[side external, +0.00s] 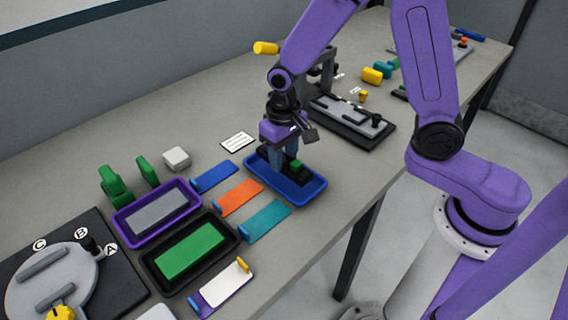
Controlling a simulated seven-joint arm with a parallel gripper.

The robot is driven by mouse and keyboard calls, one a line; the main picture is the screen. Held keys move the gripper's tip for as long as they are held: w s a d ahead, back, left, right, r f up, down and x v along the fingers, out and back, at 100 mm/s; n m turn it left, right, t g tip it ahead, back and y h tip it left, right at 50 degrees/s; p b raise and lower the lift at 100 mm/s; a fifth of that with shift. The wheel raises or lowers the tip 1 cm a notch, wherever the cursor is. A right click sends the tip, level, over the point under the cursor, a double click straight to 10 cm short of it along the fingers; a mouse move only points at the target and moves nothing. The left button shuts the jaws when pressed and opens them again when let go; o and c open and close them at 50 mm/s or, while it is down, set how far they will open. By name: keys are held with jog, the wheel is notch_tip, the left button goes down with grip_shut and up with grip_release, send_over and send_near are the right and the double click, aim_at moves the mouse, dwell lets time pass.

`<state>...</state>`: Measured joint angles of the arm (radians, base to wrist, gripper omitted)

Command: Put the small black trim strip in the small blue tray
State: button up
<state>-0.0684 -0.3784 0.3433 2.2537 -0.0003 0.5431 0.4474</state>
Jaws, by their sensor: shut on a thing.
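The small blue tray (316,187) stands on the table near the middle of the side external view. My gripper (284,164) points down over the tray, with its fingertips within the tray's outline. It is shut on a dark piece, which appears to be the black trim strip (265,153), partly hidden by the fingers. I cannot tell whether the strip touches the tray floor.
Blue (214,176), orange (239,197) and teal (267,220) plates lie left of the tray. A purple tray (125,235) and a black tray (152,273) stand further left. A black fixture (372,141) stands behind to the right. The table's front edge is close.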

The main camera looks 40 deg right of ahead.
aim_at(284, 159)
jog(key=shift+f, duration=1.4)
jog(key=shift+f, duration=0.15)
jog(key=o, duration=1.2)
jog(key=shift+c, duration=0.2)
notch_tip(284, 159, up, 12)
jog(key=shift+r, duration=0.2)
jog(key=shift+s, duration=0.15)
jog(key=s+d+n, duration=0.4)
jog(key=s+n, duration=0.2)
jog(key=s, duration=0.5)
jog(key=s+d+n, duration=0.4)
jog(key=s+n, duration=0.2)
jog(key=s, duration=0.5)
jog(key=shift+s+r+n, duration=0.25)
jog(key=shift+r+n, duration=0.05)
jog(key=shift+r, duration=0.1)
